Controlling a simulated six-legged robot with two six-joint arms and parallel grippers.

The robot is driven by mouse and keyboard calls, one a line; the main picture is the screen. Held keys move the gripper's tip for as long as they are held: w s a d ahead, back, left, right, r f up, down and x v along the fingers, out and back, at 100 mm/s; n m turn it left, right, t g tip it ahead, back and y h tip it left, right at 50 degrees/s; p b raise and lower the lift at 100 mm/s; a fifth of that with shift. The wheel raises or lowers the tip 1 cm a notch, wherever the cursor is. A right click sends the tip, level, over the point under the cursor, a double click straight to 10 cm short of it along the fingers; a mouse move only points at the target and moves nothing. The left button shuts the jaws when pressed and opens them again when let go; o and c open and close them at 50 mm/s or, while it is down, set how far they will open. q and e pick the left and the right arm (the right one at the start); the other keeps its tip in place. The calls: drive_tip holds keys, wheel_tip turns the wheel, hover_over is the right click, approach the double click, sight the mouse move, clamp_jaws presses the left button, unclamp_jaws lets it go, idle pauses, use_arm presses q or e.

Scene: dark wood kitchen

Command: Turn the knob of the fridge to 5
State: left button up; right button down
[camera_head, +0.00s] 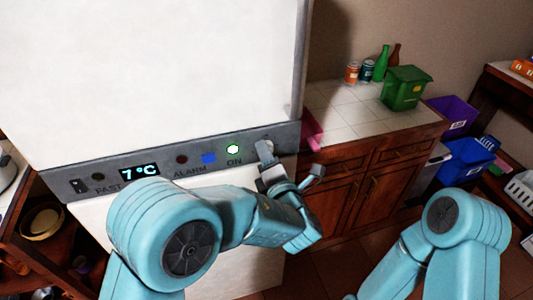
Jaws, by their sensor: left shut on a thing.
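The white fridge (150,70) fills the left and middle of the view, with a grey control panel (110,170) along its lower edge. The panel's display (139,171) reads 7°C. The knob (264,147) is a small pale grey piece at the panel's right end, partly covered by my gripper. My left gripper (268,165) reaches it from below and is shut on it. The knob's pointer and markings cannot be made out. My right arm shows at the lower right, but its gripper is out of view.
A tiled counter (345,115) on the right bears a green bin (405,88), bottles and cans.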

use_arm(q)
drive_tip(key=shift+r, duration=0.15)
drive_tip(key=o, duration=1)
drive_tip(key=shift+w, duration=0.1)
drive_tip(key=shift+d, duration=0.1)
